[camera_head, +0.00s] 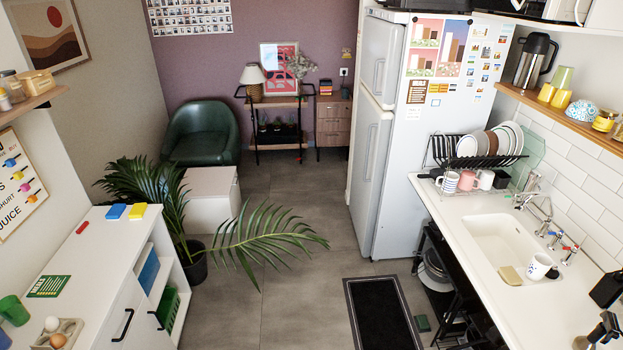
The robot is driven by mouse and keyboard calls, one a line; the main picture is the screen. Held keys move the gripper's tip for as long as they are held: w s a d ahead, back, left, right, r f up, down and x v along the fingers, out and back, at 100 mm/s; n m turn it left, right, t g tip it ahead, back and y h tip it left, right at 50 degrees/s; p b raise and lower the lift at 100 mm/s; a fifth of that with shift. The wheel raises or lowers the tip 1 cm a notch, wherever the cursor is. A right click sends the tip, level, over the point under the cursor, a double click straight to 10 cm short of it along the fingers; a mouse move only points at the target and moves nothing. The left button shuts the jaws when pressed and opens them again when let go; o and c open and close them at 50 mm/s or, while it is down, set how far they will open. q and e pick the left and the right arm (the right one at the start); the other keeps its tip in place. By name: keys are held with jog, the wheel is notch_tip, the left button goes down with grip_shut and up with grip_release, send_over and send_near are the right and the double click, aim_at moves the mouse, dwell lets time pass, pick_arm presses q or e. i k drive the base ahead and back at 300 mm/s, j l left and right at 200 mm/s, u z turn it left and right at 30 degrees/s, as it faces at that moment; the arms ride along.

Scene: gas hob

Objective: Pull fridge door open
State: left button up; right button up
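The white fridge (412,150) stands against the right side of the room, beyond the sink counter. Its upper door (391,45) and its taller lower door (378,200) face left, and both look shut. Each door has a long upright handle: the upper handle (379,76) and the lower handle (370,148). Posters, photos and notes cover the upper part of the fridge's near side. I cannot make out either of my grippers in this view.
A dark mat (382,316) lies on the floor before the sink counter (455,212). A potted palm (195,262) spreads fronds over the aisle from the left, beside a white cabinet (90,245). Grey floor (318,190) left of the fridge is clear. Dark items at the lower right are unclear.

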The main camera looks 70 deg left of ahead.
aim_at(374, 125)
jog(key=u, duration=1.9)
jog(key=i+j+z, duration=0.1)
jog(key=z, duration=0.3)
jog(key=i+j+z, duration=0.15)
jog(key=z, duration=0.2)
jog(key=i+j+z, duration=0.2)
jog(key=z, duration=0.2)
